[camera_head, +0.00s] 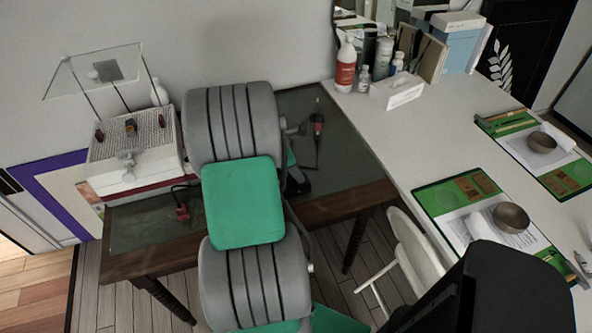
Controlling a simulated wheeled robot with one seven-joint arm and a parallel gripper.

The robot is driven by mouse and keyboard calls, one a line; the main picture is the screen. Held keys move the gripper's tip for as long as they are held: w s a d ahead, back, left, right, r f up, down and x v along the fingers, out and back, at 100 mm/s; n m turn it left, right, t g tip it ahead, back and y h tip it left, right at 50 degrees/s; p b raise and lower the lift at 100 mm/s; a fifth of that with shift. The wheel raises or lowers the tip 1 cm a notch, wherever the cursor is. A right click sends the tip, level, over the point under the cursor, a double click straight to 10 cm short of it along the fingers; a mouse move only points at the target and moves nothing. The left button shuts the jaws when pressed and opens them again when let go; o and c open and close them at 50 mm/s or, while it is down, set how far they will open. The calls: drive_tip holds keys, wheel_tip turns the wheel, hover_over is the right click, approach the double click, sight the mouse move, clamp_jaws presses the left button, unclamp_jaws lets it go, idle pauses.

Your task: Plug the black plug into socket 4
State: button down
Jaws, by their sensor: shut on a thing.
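I cannot make out the black plug or socket 4 in the head view. My grey and green arm covers the middle of the dark glass-topped table (345,152), and whatever lies behind it is hidden. A small dark part shows at the arm's right edge, but I cannot tell what it is. My gripper's fingers do not show, so what they hold is hidden.
A white box-like device (135,150) with a tilted clear panel stands left. A red-and-black tool (317,125) and a small red item (182,210) lie on the table. A white counter (420,150) on the right holds bottles (346,65) and bowls (511,217).

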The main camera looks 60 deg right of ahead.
drive_tip(key=shift+f, duration=0.55)
drive_tip(key=c, duration=1)
unclamp_jaws()
drive_tip(key=v, duration=0.7)
drive_tip(key=shift+r, duration=0.35)
drive_tip(key=shift+w+a, duration=0.1)
drive_tip(key=shift+w, duration=0.05)
